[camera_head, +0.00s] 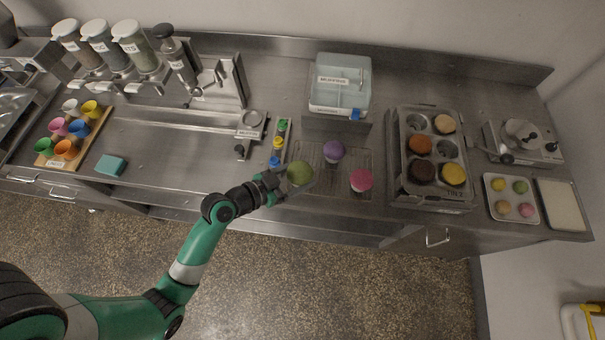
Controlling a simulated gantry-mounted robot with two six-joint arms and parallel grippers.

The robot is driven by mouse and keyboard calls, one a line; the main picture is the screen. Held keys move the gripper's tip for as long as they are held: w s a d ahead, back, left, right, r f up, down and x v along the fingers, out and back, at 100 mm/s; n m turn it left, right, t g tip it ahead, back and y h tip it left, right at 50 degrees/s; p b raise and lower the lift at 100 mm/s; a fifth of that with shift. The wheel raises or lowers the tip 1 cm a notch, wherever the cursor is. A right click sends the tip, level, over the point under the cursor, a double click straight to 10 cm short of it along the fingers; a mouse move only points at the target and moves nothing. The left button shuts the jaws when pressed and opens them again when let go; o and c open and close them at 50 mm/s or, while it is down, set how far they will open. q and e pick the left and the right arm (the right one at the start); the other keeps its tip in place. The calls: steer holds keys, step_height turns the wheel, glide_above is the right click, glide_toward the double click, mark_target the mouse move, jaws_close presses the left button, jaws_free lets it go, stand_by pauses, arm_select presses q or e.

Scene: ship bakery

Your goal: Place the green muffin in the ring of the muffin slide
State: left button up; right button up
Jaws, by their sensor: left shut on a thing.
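The green muffin (299,173) is at the tip of my left gripper (284,181), which is shut on it near the front edge of the wire rack. Whether the muffin touches the rack I cannot tell. The muffin slide (250,131) is left of the gripper, further back on the counter, with a labelled plate and a round ring (252,118) at its top. The ring looks empty. My right gripper is not in view.
A purple muffin (333,151) and a pink muffin (361,180) stand on the wire rack (345,165). A strip with green, yellow and blue knobs (278,143) lies between slide and rack. A muffin tin (398,190) and a lidded box (340,85) stand nearby.

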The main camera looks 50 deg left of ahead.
arm_select(q)
steer(key=w+f, duration=0.1)
steer(key=w+a+f+b, duration=0.1)
steer(key=f, duration=0.1)
steer(key=w+a+f, duration=0.1)
steer(key=f, duration=0.1)
steer(key=shift+w+a+b, duration=0.1)
steer(key=shift+a+b, duration=0.1)
steer(key=shift+b, duration=0.15)
steer(key=f, duration=0.1)
steer(key=f+b, duration=0.1)
steer(key=w+f, duration=0.1)
steer(key=shift+a+f+b, duration=0.25)
steer(key=shift+a+b, duration=0.05)
steer(key=shift+s+f, duration=0.15)
steer(key=shift+f+b, duration=0.25)
steer(key=shift+b, duration=0.1)
steer(key=o, duration=0.9)
steer(key=shift+r, duration=0.1)
